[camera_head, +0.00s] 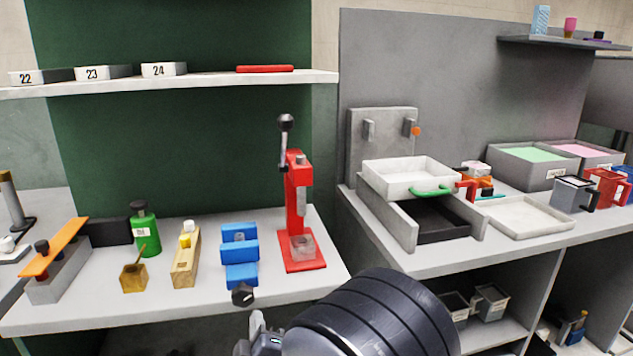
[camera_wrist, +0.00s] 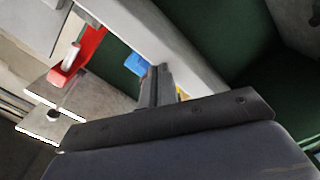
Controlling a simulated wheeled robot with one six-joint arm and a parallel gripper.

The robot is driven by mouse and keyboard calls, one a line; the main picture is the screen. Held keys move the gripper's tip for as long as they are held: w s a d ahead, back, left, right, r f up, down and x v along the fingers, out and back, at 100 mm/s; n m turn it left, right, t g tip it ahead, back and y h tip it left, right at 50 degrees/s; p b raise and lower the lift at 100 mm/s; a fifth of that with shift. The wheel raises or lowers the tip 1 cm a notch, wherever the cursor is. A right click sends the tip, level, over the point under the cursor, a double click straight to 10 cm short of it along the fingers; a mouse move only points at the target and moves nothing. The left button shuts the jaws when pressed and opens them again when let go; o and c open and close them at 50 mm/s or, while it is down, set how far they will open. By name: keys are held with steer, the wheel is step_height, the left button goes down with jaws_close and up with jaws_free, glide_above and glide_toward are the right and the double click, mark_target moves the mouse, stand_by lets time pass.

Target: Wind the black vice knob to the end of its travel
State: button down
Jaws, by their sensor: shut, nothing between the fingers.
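The blue vice (camera_head: 240,257) stands on the grey worktop, with its black knob (camera_head: 243,294) on the near side, at the worktop's front edge. My gripper (camera_head: 257,322) is just below and right of the knob in the head view, apart from it in the picture. Its fingers are shut and empty. In the wrist view the shut fingers (camera_wrist: 162,75) point up the picture, and part of the blue vice (camera_wrist: 137,64) shows just left of them. I cannot make out the knob in the wrist view.
A red press (camera_head: 297,215) with an upright lever stands right of the vice. A wooden block (camera_head: 185,262), a small wooden pot (camera_head: 133,278) and a green bottle (camera_head: 145,232) stand to its left. A white tray (camera_head: 410,180) is further right. A shelf (camera_head: 200,80) runs above.

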steer(key=shift+x, duration=1.15)
steer(key=shift+a+r, duration=0.1)
steer(key=shift+r, duration=0.1)
steer(key=shift+d+r, duration=0.25)
steer(key=shift+r, duration=0.05)
steer(key=shift+w+d+r+p, duration=0.1)
steer(key=shift+d+r+p, duration=0.1)
steer(key=shift+r, duration=0.3)
steer(key=shift+w+d+r+p, duration=0.15)
steer(key=shift+d+r, duration=0.1)
steer(key=shift+r, duration=0.2)
steer(key=shift+s+r, duration=0.1)
steer(key=shift+d, duration=0.3)
